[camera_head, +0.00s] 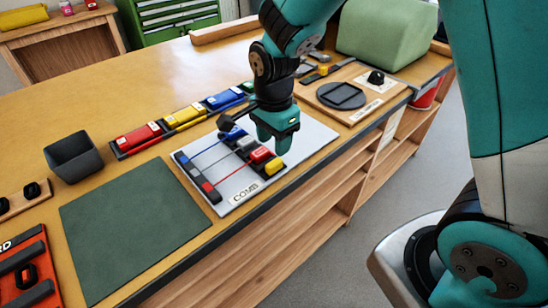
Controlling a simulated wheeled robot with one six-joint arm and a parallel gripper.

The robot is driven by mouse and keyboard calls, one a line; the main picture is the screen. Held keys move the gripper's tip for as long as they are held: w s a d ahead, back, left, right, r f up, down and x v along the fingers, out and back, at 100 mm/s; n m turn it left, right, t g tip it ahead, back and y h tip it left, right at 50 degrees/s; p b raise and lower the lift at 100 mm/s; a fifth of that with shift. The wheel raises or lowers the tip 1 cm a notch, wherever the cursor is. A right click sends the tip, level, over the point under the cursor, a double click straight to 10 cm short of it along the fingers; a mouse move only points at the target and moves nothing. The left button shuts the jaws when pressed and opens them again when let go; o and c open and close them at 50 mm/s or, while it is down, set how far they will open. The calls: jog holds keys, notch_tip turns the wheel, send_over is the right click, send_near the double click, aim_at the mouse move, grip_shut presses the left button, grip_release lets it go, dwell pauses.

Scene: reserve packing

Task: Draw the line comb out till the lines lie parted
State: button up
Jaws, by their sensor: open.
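A pale board (222,206) labelled COMB lies flat on the workbench. Thin blue, grey and red lines (236,183) cross it, apart from one another where visible. Coloured blocks sit on dark bars at the lines' ends: a left bar (196,177) with blue and red blocks, and a right bar with blue, grey, red (260,154) and yellow (275,166) blocks. My gripper (275,148) is open, pointing down over the board's right part beside the red block. It hides the board behind it. I cannot tell which part is the comb, or whether the fingers touch anything.
A green mat (130,225) and a dark bin (74,158) are on the left. A rack with red (138,137), yellow and blue blocks lies behind the board. A wooden board with a round dark plate (341,95) and a green cover (386,35) are at right. The bench edge is near.

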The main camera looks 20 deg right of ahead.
aim_at(274, 162)
notch_tip(274, 162, down, 6)
jog(key=shift+f, duration=0.15)
jog(key=shift+c, duration=0.5)
grip_shut()
